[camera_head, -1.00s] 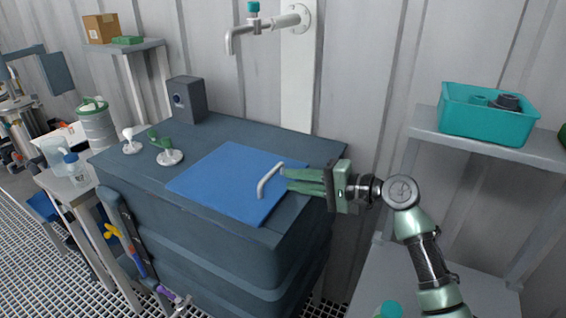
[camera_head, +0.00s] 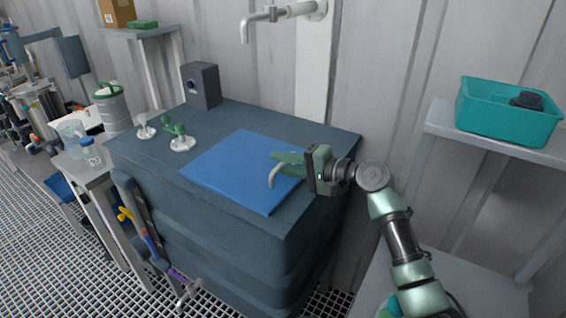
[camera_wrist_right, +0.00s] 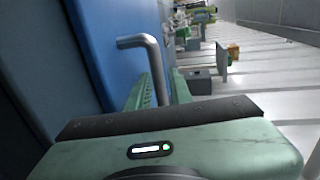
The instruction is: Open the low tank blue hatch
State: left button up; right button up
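The blue hatch (camera_head: 235,168) lies flat on top of the low dark tank (camera_head: 190,217). Its bent grey handle (camera_head: 272,177) is near the right edge; it also shows in the right wrist view (camera_wrist_right: 151,52). My right gripper (camera_head: 284,164) reaches in from the right, level with the handle. In the right wrist view its green fingers (camera_wrist_right: 163,88) stand apart, with one leg of the handle in the gap between them. Firm contact with the handle cannot be made out. My left gripper is not in view.
White and green fittings (camera_head: 180,138) and a grey box (camera_head: 201,85) stand on the tank top. A pipe with a spout (camera_head: 272,14) hangs over its back. A shelf with a teal bin (camera_head: 507,117) is at the right. The wall is close behind.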

grip_shut()
dwell(1.4)
